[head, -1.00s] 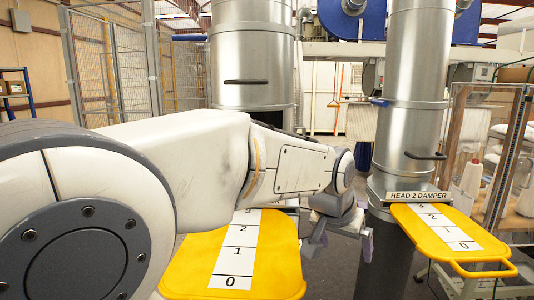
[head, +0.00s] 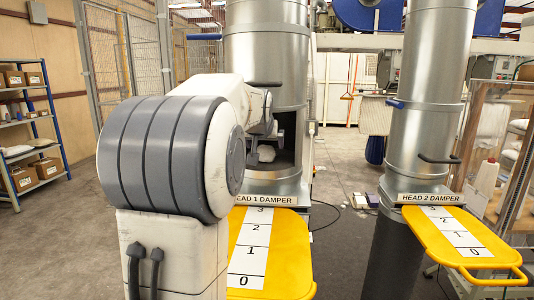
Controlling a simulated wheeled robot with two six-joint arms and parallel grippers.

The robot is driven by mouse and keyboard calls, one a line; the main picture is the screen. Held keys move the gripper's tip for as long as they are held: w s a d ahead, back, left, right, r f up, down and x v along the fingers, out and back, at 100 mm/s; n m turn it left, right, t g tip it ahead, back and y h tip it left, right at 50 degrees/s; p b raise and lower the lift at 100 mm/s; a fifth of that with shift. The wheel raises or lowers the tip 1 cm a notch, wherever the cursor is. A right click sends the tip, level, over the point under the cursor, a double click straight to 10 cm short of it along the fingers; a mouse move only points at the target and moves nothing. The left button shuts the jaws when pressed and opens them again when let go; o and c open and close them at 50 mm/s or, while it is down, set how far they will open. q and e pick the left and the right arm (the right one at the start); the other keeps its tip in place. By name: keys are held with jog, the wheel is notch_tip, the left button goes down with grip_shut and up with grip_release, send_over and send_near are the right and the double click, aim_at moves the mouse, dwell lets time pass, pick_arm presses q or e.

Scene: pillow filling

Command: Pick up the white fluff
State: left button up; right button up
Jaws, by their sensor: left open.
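A small lump of white fluff (head: 267,154) shows inside the dark opening low in the left metal column (head: 268,65). My left arm reaches forward from the lower left and covers part of that column. My left gripper (head: 262,146) is at the opening, close to the fluff and partly hidden by my own arm. Its jaws are open. I cannot tell whether it touches the fluff. My right gripper is out of view.
A yellow panel (head: 290,255) numbered 0 to 3 lies in front of the left column. A second yellow panel (head: 490,240) sits before the right metal column (head: 428,100). Blue shelves (head: 45,125) with boxes stand at the left. Grey floor lies between.

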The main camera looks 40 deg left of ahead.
aim_at(265, 148)
pick_arm(q)
jog(key=p+x, duration=0.1)
jog(key=x, duration=0.2)
jog(key=shift+w+a+f+p, duration=0.2)
jog(key=shift+a+p, duration=0.1)
jog(key=shift+w+a+f, duration=0.1)
jog(key=shift+w+f, duration=0.1)
jog(key=c, duration=1.5)
jog(key=shift+o, duration=0.2)
jog(key=shift+r, duration=0.1)
